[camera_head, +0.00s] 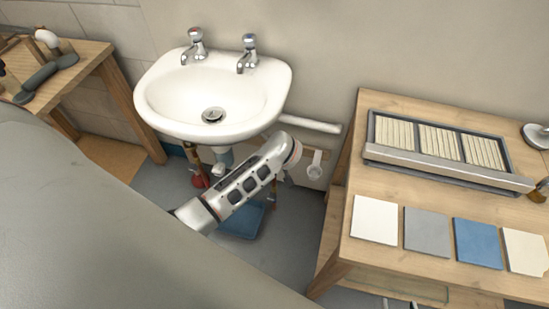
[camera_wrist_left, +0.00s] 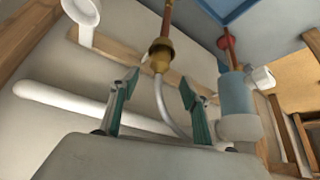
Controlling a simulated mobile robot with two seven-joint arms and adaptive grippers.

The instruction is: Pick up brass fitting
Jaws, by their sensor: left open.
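The brass fitting (camera_wrist_left: 160,54) sits on a thin copper pipe in the left wrist view, with a pale flexible hose running from its other end. My left gripper (camera_wrist_left: 160,80) is open, with its teal-padded fingers on either side of the hose and the tips close to the fitting. The fitting looks just beyond the tips; I cannot tell whether anything touches. In the head view my left arm reaches under the sink and hides the fitting. Only small parts of my right gripper (camera_head: 399,304) show at the bottom edge, too little to tell its state.
The white sink (camera_head: 213,95) overhangs the work area. A grey-blue trap (camera_wrist_left: 234,95), wall pipe (camera_head: 310,123) and wooden rail (camera_wrist_left: 115,53) are close by. A blue tray (camera_head: 243,221) lies on the floor. Wooden benches stand left (camera_head: 75,75) and right (camera_head: 385,256).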

